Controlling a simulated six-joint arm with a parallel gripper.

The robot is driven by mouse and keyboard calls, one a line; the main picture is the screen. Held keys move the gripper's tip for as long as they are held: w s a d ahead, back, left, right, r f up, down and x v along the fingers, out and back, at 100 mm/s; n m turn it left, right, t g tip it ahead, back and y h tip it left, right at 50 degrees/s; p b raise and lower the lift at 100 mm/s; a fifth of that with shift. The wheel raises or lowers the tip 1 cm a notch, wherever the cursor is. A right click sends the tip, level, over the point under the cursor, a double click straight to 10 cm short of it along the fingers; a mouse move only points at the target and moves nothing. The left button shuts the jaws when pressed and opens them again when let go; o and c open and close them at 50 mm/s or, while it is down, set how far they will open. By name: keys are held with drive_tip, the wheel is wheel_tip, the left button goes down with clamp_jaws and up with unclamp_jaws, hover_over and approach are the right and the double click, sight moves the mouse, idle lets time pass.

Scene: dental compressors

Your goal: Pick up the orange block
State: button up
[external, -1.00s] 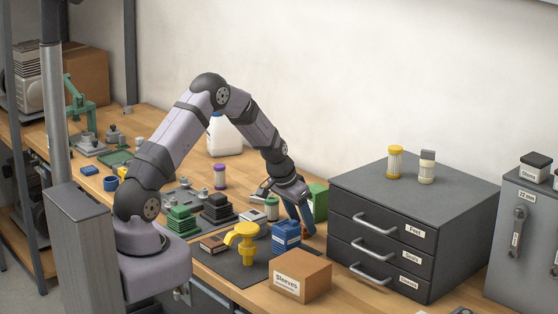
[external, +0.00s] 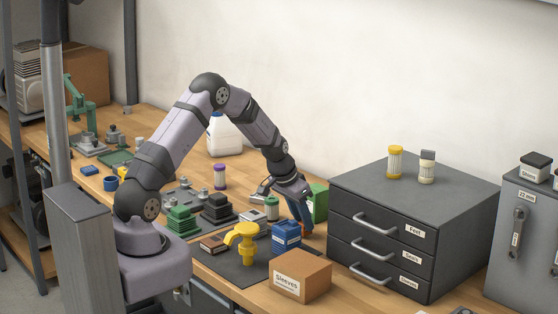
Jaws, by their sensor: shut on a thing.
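My gripper (external: 292,204) hangs at the end of the arm, low over the workbench, behind the blue container and left of the green box. A small sliver of the orange block (external: 306,217) shows at the right finger. The rest of it is hidden by the finger and the blue container. My gripper is shut on this block. I cannot tell whether the block is clear of the bench.
The blue container (external: 286,236) stands right in front of my gripper. A green box (external: 318,203) and a dark drawer cabinet (external: 415,205) stand to the right. A yellow valve-like part (external: 246,243) and a cardboard box labelled Sleeves (external: 300,277) are nearer the camera.

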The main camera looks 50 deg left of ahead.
wheel_tip(320, 180, up, 9)
drive_tip(key=b, duration=0.2)
drive_tip(key=shift+r, duration=0.15)
